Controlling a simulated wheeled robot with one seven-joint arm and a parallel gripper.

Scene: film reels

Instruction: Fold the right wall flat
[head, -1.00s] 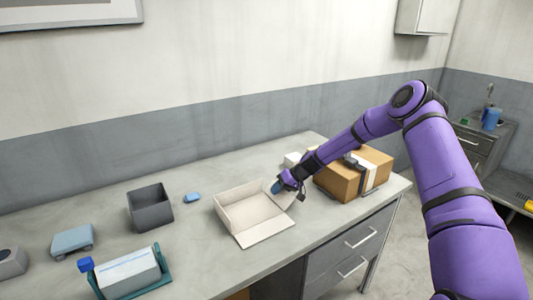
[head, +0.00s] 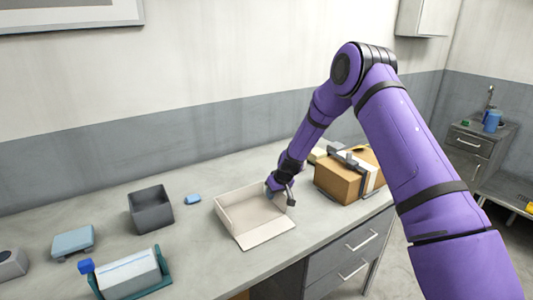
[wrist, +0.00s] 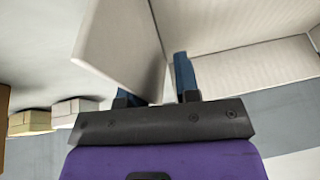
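The pale open box (head: 238,207) stands on the desk in the head view, with its front wall (head: 265,233) lying out flat. Its right wall is largely hidden behind my gripper (head: 280,192) in that view. In the wrist view a pale panel (wrist: 122,45), which looks like the right wall, stands tilted at the left finger and covers that finger's tip. My gripper (wrist: 157,85) has its blue fingers apart there, the right finger uncovered on the box-interior side. I cannot tell whether either finger touches the panel.
A taped brown carton (head: 338,183) stands close to the right of my gripper. A dark grey bin (head: 150,210) and a small blue block (head: 193,199) are left of the box. The desk's front edge lies near the flat front wall.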

